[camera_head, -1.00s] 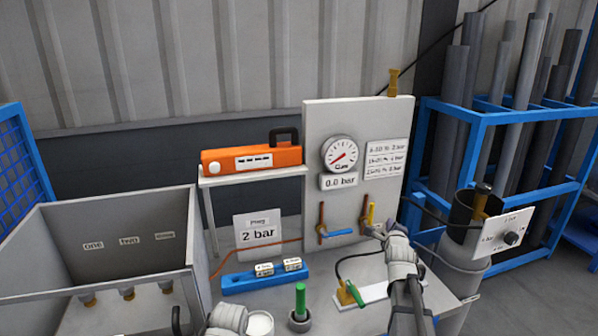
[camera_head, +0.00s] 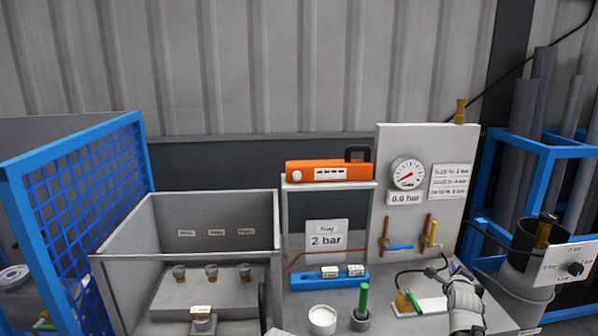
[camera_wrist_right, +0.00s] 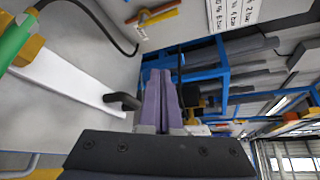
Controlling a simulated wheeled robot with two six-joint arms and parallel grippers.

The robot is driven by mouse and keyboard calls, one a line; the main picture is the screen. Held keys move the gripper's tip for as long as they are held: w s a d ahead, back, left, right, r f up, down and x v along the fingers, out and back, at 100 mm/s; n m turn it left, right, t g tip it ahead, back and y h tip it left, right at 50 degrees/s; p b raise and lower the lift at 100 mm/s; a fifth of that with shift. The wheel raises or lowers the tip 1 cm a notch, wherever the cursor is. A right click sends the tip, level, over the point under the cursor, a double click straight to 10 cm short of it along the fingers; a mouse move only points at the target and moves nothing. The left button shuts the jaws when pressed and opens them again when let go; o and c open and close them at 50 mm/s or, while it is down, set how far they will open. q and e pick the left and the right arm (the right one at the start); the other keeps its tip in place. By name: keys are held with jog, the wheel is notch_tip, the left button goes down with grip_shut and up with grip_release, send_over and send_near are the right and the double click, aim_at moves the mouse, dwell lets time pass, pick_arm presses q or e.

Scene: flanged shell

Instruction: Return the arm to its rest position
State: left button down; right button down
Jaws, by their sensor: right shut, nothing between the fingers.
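My right gripper (camera_head: 454,268) is low at the right of the head view, over the bench in front of the gauge panel. In the right wrist view its two purple fingers (camera_wrist_right: 163,100) lie together, shut with nothing between them. The yellow and blue valve handles (camera_head: 399,247) on the panel stand apart from the fingers.
The gauge panel (camera_head: 385,155) stands behind the bench. A grey open box (camera_head: 190,262) and blue mesh frame (camera_head: 85,200) stand left; a pipe rack (camera_head: 545,180) stands right.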

jog(key=s+a+f+n+g+y, duration=0.1)
jog(key=s+a+f+n+g, duration=0.1)
jog(key=a, duration=0.6)
jog(key=s+a+f+n+g+y, duration=0.2)
jog(key=s+a+f+n, duration=0.2)
jog(key=a+f+n, duration=0.2)
jog(key=s+a+f+n+g+y, duration=0.2)
jog(key=a+n, duration=0.5)
jog(key=a, duration=0.5)
jog(key=shift+s+f+g, duration=0.15)
jog(key=shift+s+f, duration=0.1)
jog(key=shift+f, duration=0.3)
jog(key=shift+s+f+g, duration=0.15)
jog(key=shift+s+f, duration=0.1)
jog(key=shift+f, duration=0.25)
jog(key=s+a+f+n+g, duration=0.2)
jog(key=s+a+n+g, duration=0.1)
jog(key=s+a+n, duration=0.3)
jog(key=s+a+f+n+g, duration=0.2)
jog(key=s+a+n+g, duration=0.2)
jog(key=s, duration=1.1)
jog(key=a+n, duration=0.3)
jog(key=n, duration=0.3)
jog(key=shift+a+g, duration=0.25)
jog(key=shift+g, duration=0.05)
